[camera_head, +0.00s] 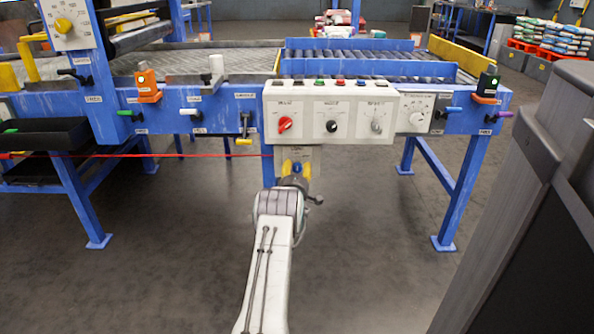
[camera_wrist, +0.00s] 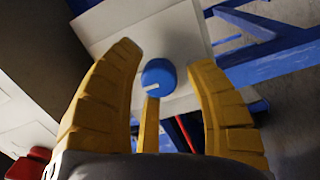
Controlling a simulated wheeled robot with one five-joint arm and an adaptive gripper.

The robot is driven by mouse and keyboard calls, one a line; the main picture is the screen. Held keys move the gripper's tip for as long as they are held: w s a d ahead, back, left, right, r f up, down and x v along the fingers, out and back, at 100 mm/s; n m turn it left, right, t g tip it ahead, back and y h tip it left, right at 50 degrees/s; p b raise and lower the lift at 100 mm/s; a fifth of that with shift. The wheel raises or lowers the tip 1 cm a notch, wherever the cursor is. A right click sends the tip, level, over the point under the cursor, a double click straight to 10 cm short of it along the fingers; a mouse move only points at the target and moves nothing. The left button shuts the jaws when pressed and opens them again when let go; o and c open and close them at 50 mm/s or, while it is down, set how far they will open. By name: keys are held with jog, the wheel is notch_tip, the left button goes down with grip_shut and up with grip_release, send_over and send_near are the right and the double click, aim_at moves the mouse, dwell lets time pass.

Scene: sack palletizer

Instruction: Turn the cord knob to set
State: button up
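A round blue knob (camera_wrist: 158,75) with a short white mark sits on a pale plate (camera_wrist: 170,35) in the wrist view. The mark lies on the knob's lower left part. In the head view the knob (camera_head: 297,168) is a small blue spot on the plate (camera_head: 312,155) below the white control panel, where a red cord (camera_head: 150,155) ends. My gripper (camera_wrist: 165,62) has its yellow fingers spread, one on each side of the knob, with gaps; a third finger shows below it. In the head view my gripper (camera_head: 296,170) is in front of the plate. Any set label is not readable.
The white control panel (camera_head: 330,105) with red, black and grey knobs hangs just above my gripper. Blue frame legs (camera_head: 455,190) stand on both sides. A dark grey cabinet (camera_head: 530,190) fills the right foreground. The floor around my arm is clear.

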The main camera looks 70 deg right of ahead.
jog(key=shift+o, duration=0.8)
jog(key=v, duration=1.2)
dwell(0.5)
